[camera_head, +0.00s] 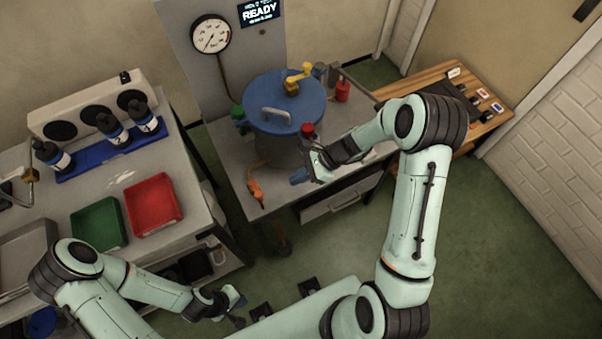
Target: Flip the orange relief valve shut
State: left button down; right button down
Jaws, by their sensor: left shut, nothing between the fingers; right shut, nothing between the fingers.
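A sealed grey cylinder with a blue lid (283,102) stands on the workbench. A yellow-orange lever (298,78) sits on the lid's far side, raised above it. A separate orange piece (256,190) is low at the cylinder's front left, near the bench edge; I cannot tell which of the two is the relief valve, or its exact position. My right gripper (306,174) is shut and empty at the cylinder's front right, apart from both. My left gripper (235,307) is shut and empty, low in front of the bench.
A red-capped part (307,130) is just behind my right gripper. A gauge (211,35) and a READY screen (259,12) are behind the cylinder. Red (153,205) and green (98,224) trays lie on the left counter. Open floor is at lower right.

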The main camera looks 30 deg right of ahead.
aim_at(256, 189)
jog(key=w+a+f, duration=0.1)
jog(key=a+f, duration=0.2)
jog(key=a, duration=0.4)
jog(key=shift+w+a+f, duration=0.35)
jog(key=shift+w+a, duration=0.05)
